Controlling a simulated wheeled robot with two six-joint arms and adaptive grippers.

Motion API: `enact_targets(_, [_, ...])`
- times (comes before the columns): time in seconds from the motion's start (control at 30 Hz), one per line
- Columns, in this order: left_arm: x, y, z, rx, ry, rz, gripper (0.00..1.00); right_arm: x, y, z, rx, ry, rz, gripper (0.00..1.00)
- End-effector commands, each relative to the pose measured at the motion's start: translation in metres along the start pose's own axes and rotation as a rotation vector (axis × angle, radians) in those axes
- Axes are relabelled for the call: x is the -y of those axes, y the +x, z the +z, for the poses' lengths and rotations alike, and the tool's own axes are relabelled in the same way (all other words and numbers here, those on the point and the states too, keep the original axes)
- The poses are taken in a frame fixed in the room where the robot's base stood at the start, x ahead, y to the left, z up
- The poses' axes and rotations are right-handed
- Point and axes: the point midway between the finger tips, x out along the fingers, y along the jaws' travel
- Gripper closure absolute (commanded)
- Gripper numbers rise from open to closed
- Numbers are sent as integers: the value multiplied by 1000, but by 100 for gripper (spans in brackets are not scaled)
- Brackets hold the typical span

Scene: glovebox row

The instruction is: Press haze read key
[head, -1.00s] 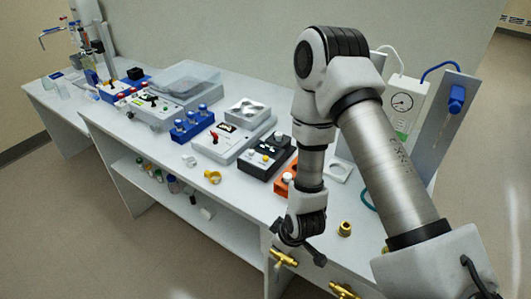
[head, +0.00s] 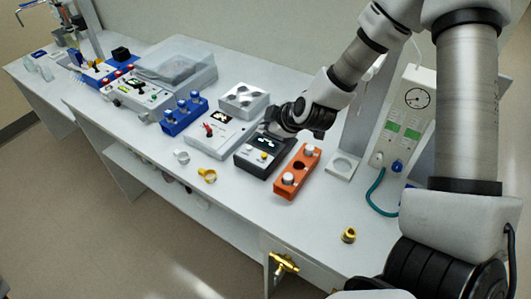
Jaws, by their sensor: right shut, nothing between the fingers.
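A black box (head: 257,164) with a dark display and small keys stands on the bench in the middle of the head view. It looks like the haze meter, but I cannot read its labels. A yellow key (head: 264,156) and a pale key (head: 249,148) sit on its front part; I cannot tell which is the haze read key. My right gripper (head: 276,126) is shut and empty at the box's back edge, partly hiding its rear. I cannot tell whether it touches the box. My left gripper is not in view.
An orange block (head: 297,172) stands close to the right of the black box. A grey-white instrument (head: 220,137) with a red knob is to its left, with a blue rack (head: 184,115) beyond. A yellow ring (head: 207,175) and a brass fitting (head: 348,235) lie nearer the front.

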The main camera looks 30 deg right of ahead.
Motion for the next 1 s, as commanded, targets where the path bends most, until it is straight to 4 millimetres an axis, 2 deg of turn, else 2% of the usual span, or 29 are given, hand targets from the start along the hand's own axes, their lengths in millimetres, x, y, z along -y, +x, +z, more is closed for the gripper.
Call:
enact_targets(0.17, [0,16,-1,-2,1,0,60,8,11,8,1,0,0,100])
enact_targets(0.57, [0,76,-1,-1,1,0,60,37,50,36,1,1,-1,100])
enact_targets(0.77, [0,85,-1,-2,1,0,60,45,61,45,2,2,-1,100])
enact_targets(1.0, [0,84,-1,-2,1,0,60,45,61,45,1,1,-1,100])
